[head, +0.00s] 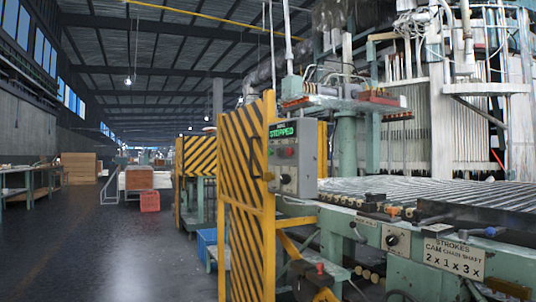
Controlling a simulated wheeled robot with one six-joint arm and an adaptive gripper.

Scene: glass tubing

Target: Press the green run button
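A grey control box (307,160) is mounted beside a yellow and black striped guard panel (241,160), at the middle of the head view. Its small green-lit display (282,132) reads STOPPED. Below the display are a small green button (277,153) and a red button (290,152) to its right. A dark round knob (285,179) sits lower on the box. These controls are small in the picture, so their finer detail cannot be told. My gripper is not in view, and nothing is seen touching the box.
A green machine bed with rollers (430,193) extends right of the box, with a STROKES label plate (454,258) on its front. Blue crates (207,243) stand behind the guard. A red crate (149,201) is farther back. The dark floor (110,250) at left is open.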

